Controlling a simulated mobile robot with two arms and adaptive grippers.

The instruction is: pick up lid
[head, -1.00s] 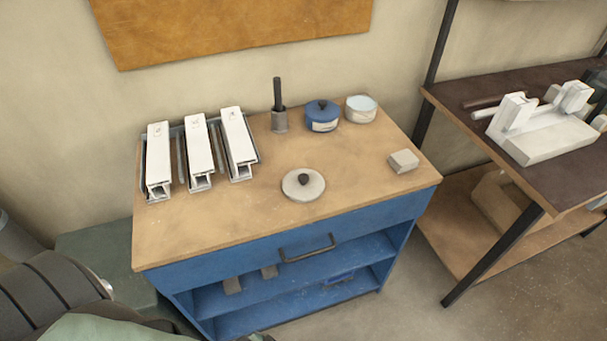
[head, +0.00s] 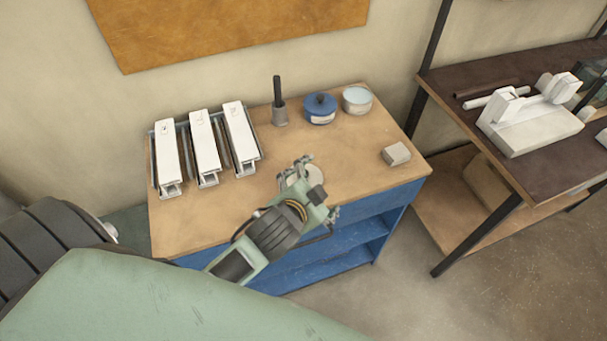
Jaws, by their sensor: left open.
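The lid (head: 288,180) is a round pale grey disc lying flat on the wooden bench top near the front edge. Its dark knob is hidden behind my left gripper. My left gripper (head: 318,188) is open, with one finger at the far side of the lid and the other at the front right, past the bench edge in the picture. It is over the lid and covers much of it. I cannot tell whether it touches. My right gripper does not show.
A grey block (head: 396,153) sits at right. A dark side table (head: 545,170) holds a white fixture.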

